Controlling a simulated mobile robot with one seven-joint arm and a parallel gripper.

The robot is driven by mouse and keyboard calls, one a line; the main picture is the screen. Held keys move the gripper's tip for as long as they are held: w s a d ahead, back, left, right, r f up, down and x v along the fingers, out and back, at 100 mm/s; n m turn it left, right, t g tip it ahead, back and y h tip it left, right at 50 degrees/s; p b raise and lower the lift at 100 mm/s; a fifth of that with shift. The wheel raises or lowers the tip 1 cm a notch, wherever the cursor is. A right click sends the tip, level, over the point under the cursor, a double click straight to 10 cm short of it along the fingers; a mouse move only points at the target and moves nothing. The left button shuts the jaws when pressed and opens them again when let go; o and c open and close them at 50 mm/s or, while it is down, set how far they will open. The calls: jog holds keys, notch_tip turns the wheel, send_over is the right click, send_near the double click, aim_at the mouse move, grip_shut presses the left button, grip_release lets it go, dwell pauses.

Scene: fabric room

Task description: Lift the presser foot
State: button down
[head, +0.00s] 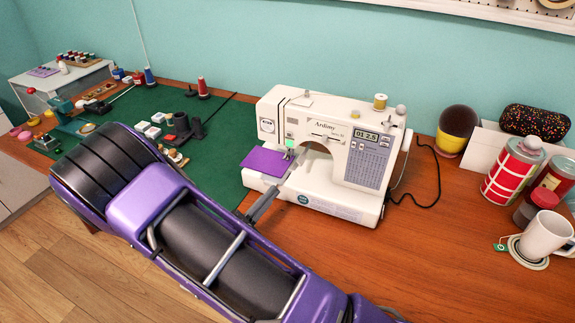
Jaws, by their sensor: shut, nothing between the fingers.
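The white sewing machine (330,130) stands on the table with its needle end to the left. Its presser foot (288,155) is small in the head view, below the green-lit spot on the machine's head. I cannot tell from this view whether it is up or down. A purple cloth (262,161) lies on the machine's bed, at and left of the foot. My gripper (295,159) reaches in from the front, its thin grey fingers shut and empty. The tips are close to the right of the presser foot; I cannot tell whether they touch it.
My purple arm hides much of the table's front left. A green mat (226,117) with sewing tools lies left of the machine. On the right stand a red-and-white tin (508,176), a white mug (546,236) and a yellow-and-black pot (456,131). The table's front right is clear.

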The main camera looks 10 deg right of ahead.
aim_at(291, 182)
jog(key=shift+f+n, duration=0.4)
jog(key=shift+f, duration=0.15)
jog(key=shift+a, duration=0.1)
jog(key=x, duration=1)
jog(key=shift+w+r, duration=0.1)
jog(key=shift+w, duration=0.05)
